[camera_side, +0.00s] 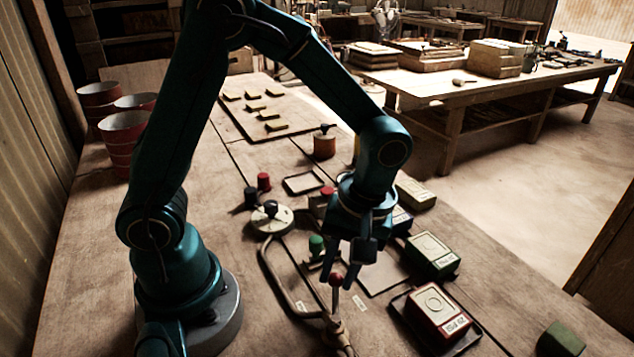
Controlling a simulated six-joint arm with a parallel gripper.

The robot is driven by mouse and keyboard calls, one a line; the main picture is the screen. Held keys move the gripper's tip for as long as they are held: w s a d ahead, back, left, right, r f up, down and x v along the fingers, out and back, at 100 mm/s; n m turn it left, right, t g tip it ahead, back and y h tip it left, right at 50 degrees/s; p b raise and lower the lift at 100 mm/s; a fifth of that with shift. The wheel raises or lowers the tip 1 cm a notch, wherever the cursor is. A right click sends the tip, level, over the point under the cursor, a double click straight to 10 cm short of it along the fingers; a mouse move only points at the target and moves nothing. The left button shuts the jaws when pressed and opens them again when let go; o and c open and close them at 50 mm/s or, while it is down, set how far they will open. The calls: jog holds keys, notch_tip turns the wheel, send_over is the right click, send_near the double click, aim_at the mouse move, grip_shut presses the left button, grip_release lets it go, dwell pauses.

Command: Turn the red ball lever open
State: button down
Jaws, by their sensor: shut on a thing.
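The red ball lever (336,280) stands near the front of the bench, its red ball on a thin upright stem. The stem rises from a tan pipe fitting (338,335) at the lower middle. My gripper (336,285) points down from above, its fingers on either side of the red ball and shut on it. The fingers hide part of the ball. A green knob (316,243) stands just behind and left of my gripper.
A bent pipe (272,275) runs left of the lever. A red box (438,312) on a dark tray and a green box (432,255) stand to the right. A round dial base (284,222) with a black knob is behind left.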

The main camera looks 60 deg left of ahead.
jog(key=shift+s, duration=0.1)
dwell(0.3)
jog(key=shift+s+a+n, duration=0.3)
jog(key=shift+s+n, duration=0.2)
jog(key=shift+n, duration=0.7)
jog(key=shift+s+a+n+g+h, duration=0.2)
jog(key=shift+s+n, duration=0.25)
jog(key=shift+n, duration=0.45)
jog(key=shift+s+n+g+h, duration=0.1)
jog(key=shift+s+n+h, duration=0.3)
jog(key=shift+n, duration=0.5)
jog(key=shift+s, duration=0.1)
jog(key=c, duration=0.7)
grip_release()
jog(key=shift+w+d+r, duration=0.1)
jog(key=shift+w+r, duration=0.05)
jog(key=shift+r, duration=0.7)
jog(key=shift+w+a+r, duration=0.1)
jog(key=shift+w+r, duration=0.1)
jog(key=shift+r, duration=0.65)
jog(key=shift+w+d+r, duration=0.1)
jog(key=shift+w+r, duration=0.05)
jog(key=shift+r, duration=0.7)
